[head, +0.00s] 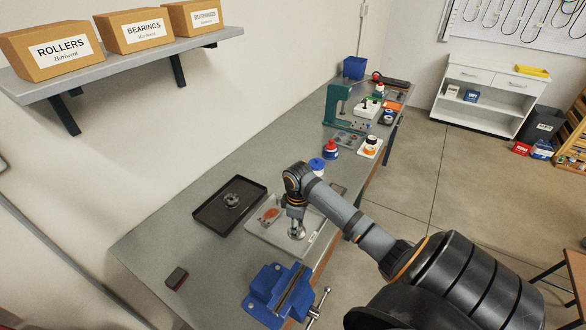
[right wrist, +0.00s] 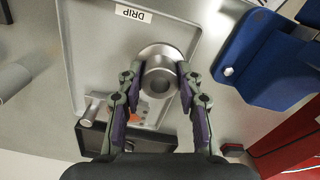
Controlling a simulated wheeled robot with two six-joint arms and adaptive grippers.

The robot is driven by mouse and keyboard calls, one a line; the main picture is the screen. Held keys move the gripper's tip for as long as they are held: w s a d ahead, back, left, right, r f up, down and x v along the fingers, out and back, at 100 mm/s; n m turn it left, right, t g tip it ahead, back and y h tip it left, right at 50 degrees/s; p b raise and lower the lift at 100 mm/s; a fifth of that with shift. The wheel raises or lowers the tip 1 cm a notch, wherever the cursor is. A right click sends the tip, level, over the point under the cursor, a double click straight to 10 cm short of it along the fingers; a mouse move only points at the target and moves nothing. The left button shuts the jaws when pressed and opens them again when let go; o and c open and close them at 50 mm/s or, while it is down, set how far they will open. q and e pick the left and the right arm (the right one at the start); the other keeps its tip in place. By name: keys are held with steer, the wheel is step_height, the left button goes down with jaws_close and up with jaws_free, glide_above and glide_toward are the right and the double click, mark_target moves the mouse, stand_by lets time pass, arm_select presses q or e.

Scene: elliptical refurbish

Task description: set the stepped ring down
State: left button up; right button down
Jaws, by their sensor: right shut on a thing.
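The stepped ring (right wrist: 160,58) is a silvery metal ring with a wide flange and a narrower collar. My right gripper (right wrist: 160,78) is shut on it, one finger on each side of the collar. In the head view my right gripper (head: 296,222) points down over the light grey drip tray (head: 262,236), and the ring (head: 297,234) shows just below it. In the right wrist view the ring is over the floor of the tray, which bears a DRIP label (right wrist: 133,13). I cannot tell whether the ring touches the tray. My left gripper is not in view.
A blue vise (head: 270,291) stands close in front of the drip tray. A black tray (head: 211,215) with metal parts lies left of it. An orange item (head: 269,214) lies in the drip tray. Bottles stand farther back. The bench's near left is mostly clear.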

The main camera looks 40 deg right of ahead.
steer(key=shift+w+d+f, duration=0.15)
steer(key=shift+w+f, duration=0.45)
steer(key=shift+f, duration=0.35)
step_height(320, 180, down, 3)
steer(key=shift+s+p, duration=0.1)
steer(key=shift+p, duration=0.2)
steer(key=shift+f, duration=0.4)
steer(key=c, duration=1.3)
jaws_free()
steer(key=o, duration=0.4)
steer(key=shift+r, duration=0.2)
step_height(320, 180, up, 12)
steer(key=shift+f+b, duration=0.1)
steer(key=shift+b, duration=1.15)
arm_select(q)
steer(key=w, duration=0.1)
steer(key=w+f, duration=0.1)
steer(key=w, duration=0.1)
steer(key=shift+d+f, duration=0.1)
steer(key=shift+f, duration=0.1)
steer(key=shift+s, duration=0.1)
